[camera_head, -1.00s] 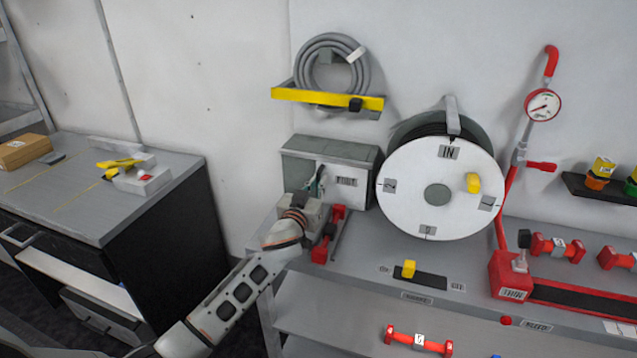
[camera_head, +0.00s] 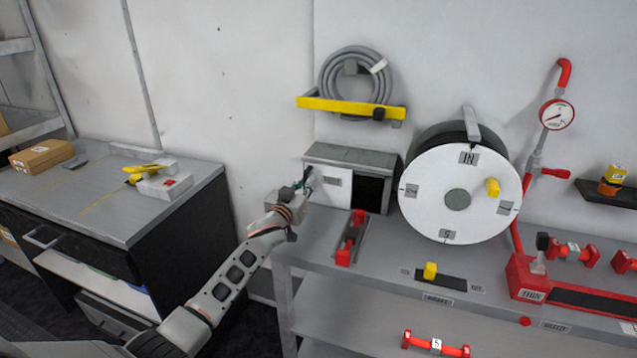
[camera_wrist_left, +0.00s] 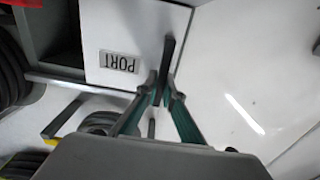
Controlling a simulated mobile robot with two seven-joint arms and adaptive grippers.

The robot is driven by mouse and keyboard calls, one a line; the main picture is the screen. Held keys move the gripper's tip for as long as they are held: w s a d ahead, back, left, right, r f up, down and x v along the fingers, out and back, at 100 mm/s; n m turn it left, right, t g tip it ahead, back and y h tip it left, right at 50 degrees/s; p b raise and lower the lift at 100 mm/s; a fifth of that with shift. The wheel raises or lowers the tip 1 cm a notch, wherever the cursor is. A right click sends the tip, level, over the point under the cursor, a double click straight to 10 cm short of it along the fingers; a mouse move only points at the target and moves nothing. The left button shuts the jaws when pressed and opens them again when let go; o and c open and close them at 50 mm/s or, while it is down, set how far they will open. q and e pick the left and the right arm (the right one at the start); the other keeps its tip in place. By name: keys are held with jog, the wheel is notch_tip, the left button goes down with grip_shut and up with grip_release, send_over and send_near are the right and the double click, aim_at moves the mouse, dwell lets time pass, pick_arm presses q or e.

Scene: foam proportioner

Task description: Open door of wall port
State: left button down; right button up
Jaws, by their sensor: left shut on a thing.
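The wall port is a grey box (camera_head: 350,155) standing on the bench against the wall. Its pale door (camera_head: 332,193) carries the PORT label and covers the left part of the front. To its right is a dark opening (camera_head: 369,194). In the left wrist view the door (camera_wrist_left: 135,30) appears with its label upside down and a dark upright handle (camera_wrist_left: 167,57). My left gripper (camera_head: 304,186) is at the door's left end. In the wrist view its fingers (camera_wrist_left: 161,88) are shut on the handle. My right gripper is not in view.
A white-faced reel (camera_head: 458,172) stands close to the right of the port. A red-ended dumbbell-like part (camera_head: 350,238) lies on the bench in front. A coiled hose (camera_head: 343,85) hangs above on a yellow bracket. A grey desk (camera_head: 130,215) is at the left.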

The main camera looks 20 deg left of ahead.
pick_arm(q)
jog(key=shift+a, duration=0.1)
jog(key=c, duration=2.2)
grip_release()
jog(key=shift+o, duration=0.2)
jog(key=s, duration=1.2)
jog(key=shift+a, duration=0.2)
